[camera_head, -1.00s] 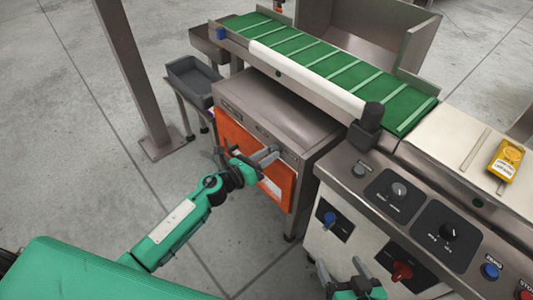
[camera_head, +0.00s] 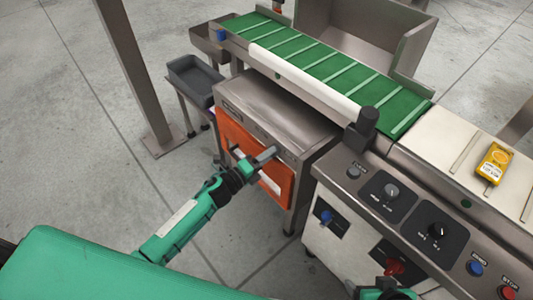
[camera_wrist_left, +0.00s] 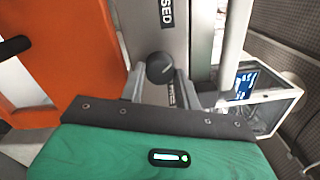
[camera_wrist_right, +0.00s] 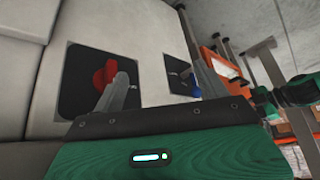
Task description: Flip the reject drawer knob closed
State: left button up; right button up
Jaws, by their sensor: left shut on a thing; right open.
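The reject drawer knob is a black knob (camera_wrist_left: 160,68) on the grey panel beside the orange drawer front, seen in the left wrist view. Lettering ending in "SED" is just above it. My left gripper (camera_wrist_left: 160,88) is shut on this knob, one finger on each side. In the head view my left gripper (camera_head: 262,157) is at the upper edge of the orange drawer front (camera_head: 240,146) and hides the knob. My right gripper (camera_wrist_right: 160,85) is open and empty, with a red knob (camera_wrist_right: 105,76) behind its left finger. In the head view it is partly cut off at the bottom edge.
A green conveyor (camera_head: 320,65) runs above the steel cabinet (camera_head: 275,105). A control panel (camera_head: 415,215) with several knobs and buttons lies to the right. A grey tray (camera_head: 192,73) and a steel post (camera_head: 133,75) stand at left. The floor at left is open.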

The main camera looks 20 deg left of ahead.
pick_arm(q)
jog(key=shift+n, duration=0.7)
pick_arm(e)
jog(key=shift+s+d+r+g, duration=0.3)
jog(key=shift+s+d+g, duration=0.2)
jog(key=shift+s+d, duration=0.2)
jog(key=shift+h, duration=0.3)
pick_arm(q)
jog(key=o, duration=1)
jog(key=shift+a, duration=0.1)
jog(key=v, duration=1.3)
jog(key=shift+s+a+p, duration=0.2)
jog(key=shift+s+p, duration=0.1)
pick_arm(e)
jog(key=shift+s+d+r, duration=0.1)
jog(key=shift+d, duration=0.1)
